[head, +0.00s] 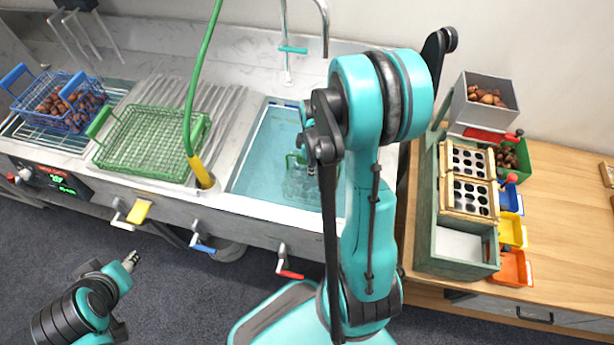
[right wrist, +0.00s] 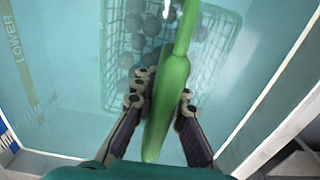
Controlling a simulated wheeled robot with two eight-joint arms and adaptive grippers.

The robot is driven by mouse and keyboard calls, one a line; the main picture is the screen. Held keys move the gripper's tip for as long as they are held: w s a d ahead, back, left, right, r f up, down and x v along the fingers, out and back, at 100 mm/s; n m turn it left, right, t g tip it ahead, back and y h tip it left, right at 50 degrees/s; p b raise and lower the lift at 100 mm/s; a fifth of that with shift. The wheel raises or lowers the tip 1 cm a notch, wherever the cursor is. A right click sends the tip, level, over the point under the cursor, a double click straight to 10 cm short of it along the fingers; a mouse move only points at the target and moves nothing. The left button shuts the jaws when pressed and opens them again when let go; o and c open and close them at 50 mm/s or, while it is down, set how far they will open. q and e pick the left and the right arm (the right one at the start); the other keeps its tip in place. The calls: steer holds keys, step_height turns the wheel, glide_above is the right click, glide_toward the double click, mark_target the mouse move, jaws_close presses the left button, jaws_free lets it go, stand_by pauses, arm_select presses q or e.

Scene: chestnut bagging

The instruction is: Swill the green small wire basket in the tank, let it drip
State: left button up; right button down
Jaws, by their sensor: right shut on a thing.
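The green small wire basket (head: 300,186) is down in the water of the tank (head: 262,150), near the tank's right side. In the right wrist view the basket (right wrist: 207,58) shows under water with several dark round chestnuts (right wrist: 140,42) in it. My right gripper (right wrist: 165,105) is shut on its green handle (right wrist: 172,90), above the basket. In the head view my right arm hides part of the tank and most of that gripper. My left gripper (head: 132,260) is low at the left, away from the counter, and its jaws are too small to read.
A larger green wire basket (head: 150,140) sits empty on the ribbed drainer. A blue basket (head: 62,103) of chestnuts stands at far left. A green hose (head: 199,85) hangs left of the tank; a tap (head: 324,25) stands behind. Wooden trays (head: 470,197) and bins occupy the right-hand table.

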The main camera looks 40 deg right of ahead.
steer(key=shift+w+a, duration=0.6)
steer(key=shift+w, duration=0.15)
steer(key=shift+s+d, duration=0.1)
steer(key=shift+s+d, duration=0.55)
steer(key=shift+s, duration=0.15)
steer(key=shift+w+a, duration=0.1)
steer(key=shift+w+a+b, duration=0.35)
steer(key=shift+w+a, duration=0.2)
steer(key=shift+w, duration=0.15)
steer(key=shift+s+d, duration=0.1)
steer(key=shift+s, duration=0.05)
